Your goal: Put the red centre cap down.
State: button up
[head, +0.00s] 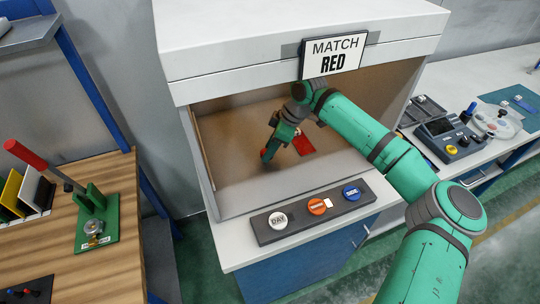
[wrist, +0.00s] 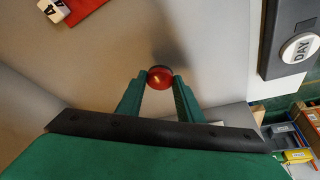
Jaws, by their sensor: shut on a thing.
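The red centre cap (wrist: 160,77) is a small, round, glossy red piece between my fingertips in the wrist view. In the head view it shows as a small red spot (head: 265,153) at the tips. My gripper (wrist: 160,84) is shut on it, inside the open-fronted booth; in the head view my gripper (head: 267,152) points down and left over the booth floor (head: 235,180). A shadow lies beside the cap in the wrist view. I cannot tell whether the cap touches the floor.
A red card (head: 304,146) lies on the booth floor right of my gripper, with a small white item near it. A "MATCH RED" sign (head: 334,55) hangs on the hood. A button panel (head: 315,208) runs along the front. Floor left of my gripper is clear.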

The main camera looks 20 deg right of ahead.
jog(key=shift+f, duration=1.8)
jog(key=shift+f, duration=0.15)
jog(key=o, duration=1.1)
jog(key=shift+c, duration=0.2)
jog(key=v, duration=0.7)
jog(key=shift+r, duration=0.4)
